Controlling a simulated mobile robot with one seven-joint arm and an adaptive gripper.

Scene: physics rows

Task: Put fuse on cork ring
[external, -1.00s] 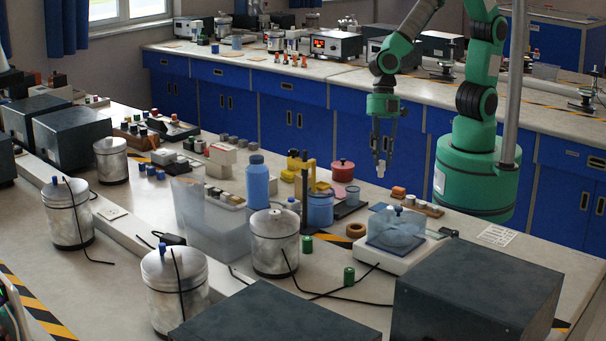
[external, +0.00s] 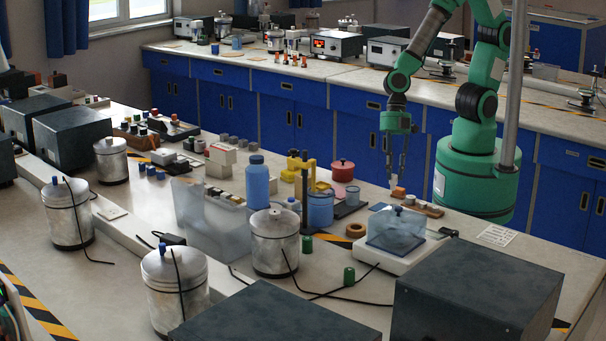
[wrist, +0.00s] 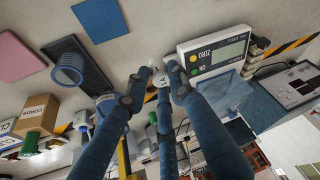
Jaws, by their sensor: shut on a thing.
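My gripper (external: 396,178) points down above the bench, left of my arm's base and beyond the scale. It is shut on the fuse, a small pale cylinder (external: 393,181) at the fingertips. In the wrist view the fuse's whitish round end (wrist: 158,78) shows between the fingertips. A brown ring (external: 356,230), probably the cork ring, lies flat on the bench left of the scale. My gripper is apart from it, farther back and to the right. I cannot make out this ring in the wrist view, where the fingers cover much of the middle.
The white scale (external: 405,254) carries a clear bluish cover (external: 396,230). A wooden block with small pieces (external: 425,209) lies close under my gripper.

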